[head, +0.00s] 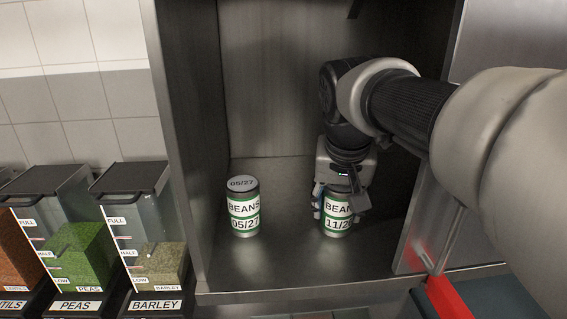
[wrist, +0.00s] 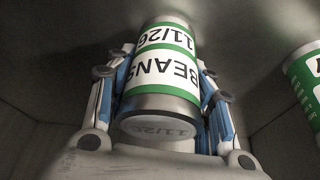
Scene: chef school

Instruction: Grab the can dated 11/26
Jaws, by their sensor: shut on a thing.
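The can dated 11/26 (head: 337,222), with a white and green BEANS label, stands upright on the cabinet shelf at the right. My gripper (head: 338,200) is around its upper part from above and shut on it. In the wrist view the same can (wrist: 164,65) fills the middle, with its printed date 11/26 readable, and my gripper's fingers (wrist: 165,90) press on both sides. The part of its label on the right is hidden by my gripper in the head view. A second BEANS can dated 05/27 (head: 243,207) stands to the left, apart from my gripper.
The metal cabinet shelf (head: 285,262) has walls at the left, back and right. Clear bins of peas (head: 65,250) and barley (head: 155,262) stand outside at the left. The shelf between the two cans is clear.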

